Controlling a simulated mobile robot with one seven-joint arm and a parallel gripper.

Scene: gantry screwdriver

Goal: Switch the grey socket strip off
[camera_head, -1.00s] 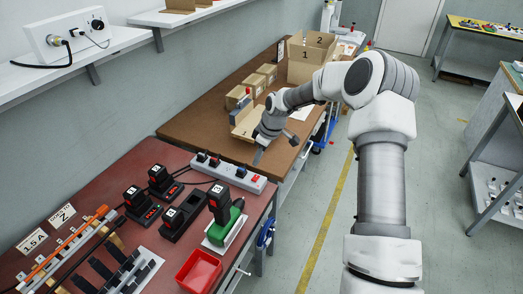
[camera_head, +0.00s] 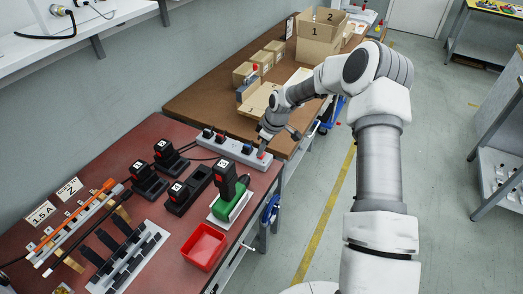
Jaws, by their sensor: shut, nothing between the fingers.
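The grey socket strip (camera_head: 229,147) lies along the far edge of the red-brown bench, with several dark plugs in its left part. A small red switch (camera_head: 261,155) shows at its right end. My gripper (camera_head: 262,150) is shut and empty, pointing down at the right end of the strip, right by the red switch. Whether the fingertips touch the switch cannot be told at this size. The switch's tilt is too small to make out.
A green screwdriver (camera_head: 232,203) stands in a white holder, with black chargers (camera_head: 187,190) to its left and a red bin (camera_head: 203,246) in front. Cardboard boxes (camera_head: 316,45) stand on the brown bench behind.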

